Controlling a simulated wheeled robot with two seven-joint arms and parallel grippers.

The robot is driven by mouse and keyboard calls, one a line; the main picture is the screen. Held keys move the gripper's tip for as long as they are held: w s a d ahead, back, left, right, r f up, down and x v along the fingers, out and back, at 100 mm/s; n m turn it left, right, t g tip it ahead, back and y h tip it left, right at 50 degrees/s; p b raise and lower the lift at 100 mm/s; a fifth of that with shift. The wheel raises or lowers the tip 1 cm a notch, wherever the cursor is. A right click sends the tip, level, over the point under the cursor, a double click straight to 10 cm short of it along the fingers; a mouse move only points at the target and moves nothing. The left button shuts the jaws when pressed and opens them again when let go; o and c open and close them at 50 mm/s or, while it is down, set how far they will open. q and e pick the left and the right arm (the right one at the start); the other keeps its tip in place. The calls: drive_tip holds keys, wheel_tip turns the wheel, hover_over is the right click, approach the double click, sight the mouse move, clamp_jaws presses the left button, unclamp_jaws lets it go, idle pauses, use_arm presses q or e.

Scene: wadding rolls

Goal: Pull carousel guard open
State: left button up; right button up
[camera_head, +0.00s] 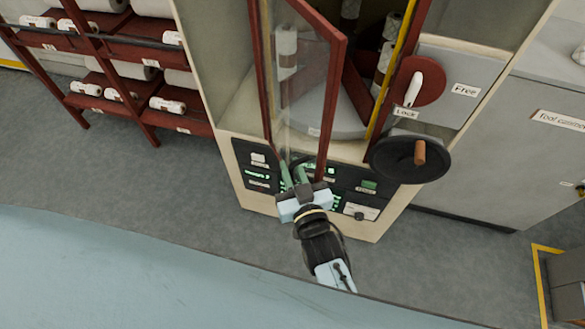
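The carousel guard (333,95) is a clear panel in a dark red frame on the front of the cabinet. It stands ajar, with its right edge swung out toward me and a gap to the yellow-edged post (393,70). Behind it are a grey round carousel plate (345,122) and white rolls (287,45). My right gripper (294,165) is at the guard's lower edge, left of its lower right corner. Its two greenish fingers look parted; I cannot tell whether they touch the guard. My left gripper is not in view.
A red lock lever (415,85) with a white handle and a black handwheel (405,160) sit right of the opening. A control panel (350,190) lies below the guard. Red roll racks (145,50) stand at left. Grey floor (140,175) is clear at left.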

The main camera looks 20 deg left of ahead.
drive_tip(key=shift+s+d, duration=0.1)
drive_tip(key=v, duration=1.3)
